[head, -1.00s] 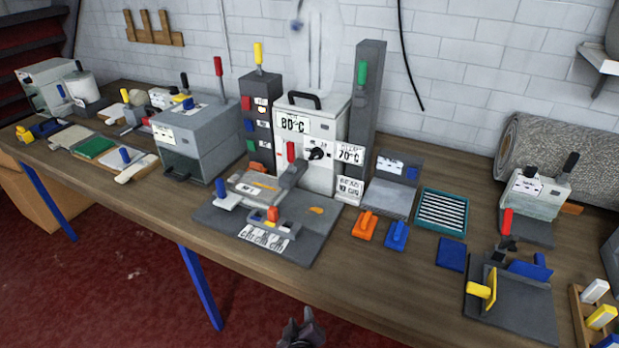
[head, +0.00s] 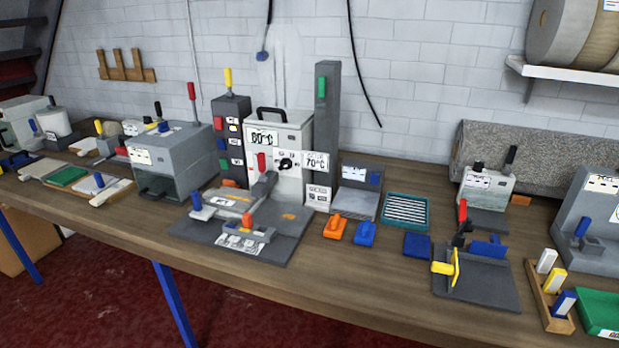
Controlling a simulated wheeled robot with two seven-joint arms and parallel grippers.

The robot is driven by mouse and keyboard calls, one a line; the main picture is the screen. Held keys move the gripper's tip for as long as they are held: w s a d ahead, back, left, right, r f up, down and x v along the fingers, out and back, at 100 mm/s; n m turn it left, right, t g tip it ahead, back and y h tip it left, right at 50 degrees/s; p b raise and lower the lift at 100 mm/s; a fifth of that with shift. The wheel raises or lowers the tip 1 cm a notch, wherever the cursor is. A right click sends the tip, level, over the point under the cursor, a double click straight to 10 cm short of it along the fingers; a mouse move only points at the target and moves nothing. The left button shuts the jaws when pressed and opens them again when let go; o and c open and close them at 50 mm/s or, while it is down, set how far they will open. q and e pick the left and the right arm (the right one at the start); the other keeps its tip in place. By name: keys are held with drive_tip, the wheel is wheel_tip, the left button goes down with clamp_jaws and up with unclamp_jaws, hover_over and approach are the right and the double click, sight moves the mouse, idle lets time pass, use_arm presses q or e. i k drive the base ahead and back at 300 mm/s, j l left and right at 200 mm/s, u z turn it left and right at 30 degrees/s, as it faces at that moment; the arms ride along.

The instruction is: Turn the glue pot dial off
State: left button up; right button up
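The glue pot looks to be the white box (head: 287,190) with a black top handle at the middle of the bench, with an "80°C" label on its front. A black dial (head: 286,164) sits on its front face, right of a red lever (head: 262,162). The dial's exact setting is too small to read. A "70°C" label (head: 316,162) is just right of the dial. Neither of my grippers shows in the head view.
A grey plate with a clamp fixture (head: 290,245) lies in front of the glue pot. A grey post (head: 327,120) with a green handle stands right of it, and a dark switch column (head: 231,140) left. Orange (head: 335,228) and blue (head: 365,234) blocks lie front right.

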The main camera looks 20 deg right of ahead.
sight(286, 164)
drive_tip(key=i+j+z, duration=0.1)
drive_tip(key=z, duration=0.35)
drive_tip(key=i+j+z, duration=0.1)
drive_tip(key=j+z, duration=0.15)
drive_tip(key=z, duration=0.2)
drive_tip(key=i+j+z, duration=0.1)
drive_tip(key=z, duration=0.3)
drive_tip(key=j+z, duration=0.3)
drive_tip(key=z, duration=0.15)
